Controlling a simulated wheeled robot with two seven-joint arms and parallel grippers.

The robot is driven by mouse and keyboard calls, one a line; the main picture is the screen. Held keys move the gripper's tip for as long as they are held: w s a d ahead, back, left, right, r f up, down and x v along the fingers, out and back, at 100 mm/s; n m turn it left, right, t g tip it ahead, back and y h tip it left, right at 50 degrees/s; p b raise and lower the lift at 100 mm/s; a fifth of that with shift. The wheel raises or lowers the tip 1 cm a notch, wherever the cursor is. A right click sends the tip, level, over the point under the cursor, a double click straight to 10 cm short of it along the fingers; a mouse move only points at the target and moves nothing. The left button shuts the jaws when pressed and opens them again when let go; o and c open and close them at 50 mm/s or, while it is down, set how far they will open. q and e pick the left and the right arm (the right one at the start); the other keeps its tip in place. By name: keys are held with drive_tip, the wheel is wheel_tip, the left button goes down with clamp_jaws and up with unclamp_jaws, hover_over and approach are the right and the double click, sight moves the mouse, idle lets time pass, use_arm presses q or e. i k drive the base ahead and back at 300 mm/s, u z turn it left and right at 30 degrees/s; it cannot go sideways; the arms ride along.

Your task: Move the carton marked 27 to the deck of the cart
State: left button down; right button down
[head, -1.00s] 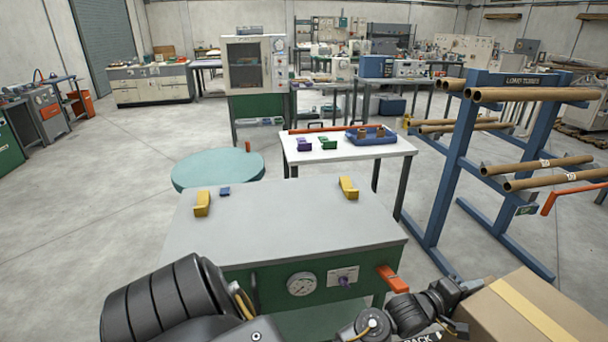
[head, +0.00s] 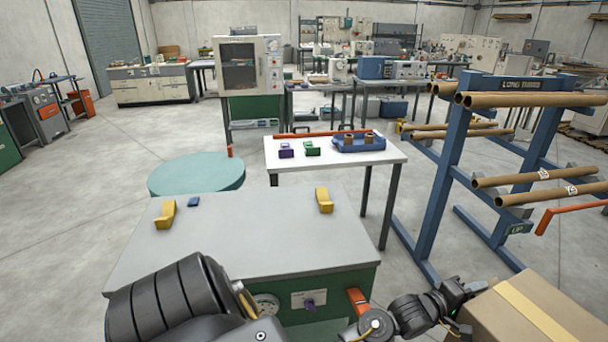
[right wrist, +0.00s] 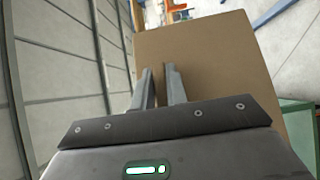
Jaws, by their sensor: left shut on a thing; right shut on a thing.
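A brown carton (head: 530,310) with a pale tape strip is at the bottom right of the head view, partly cut off. No number shows on its visible faces. My left gripper (head: 470,288) is at the carton's left side, shut on it. In the right wrist view, the carton (right wrist: 215,65) fills the middle, and my right gripper (right wrist: 160,85) is shut on it, its fingers against the brown face. My right gripper does not show in the head view. I cannot make out the cart or its deck.
A grey-topped green machine (head: 245,240) with yellow blocks stands close in front. Behind it are a round teal platform (head: 197,172) and a white table (head: 340,155). A blue rack of long tubes (head: 450,180) stands at right. Bare floor lies between table and rack.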

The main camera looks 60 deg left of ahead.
sight(247, 246)
drive_tip(key=i, duration=0.45)
drive_tip(key=u, duration=2.55)
drive_tip(key=i, duration=0.5)
drive_tip(key=u, duration=0.05)
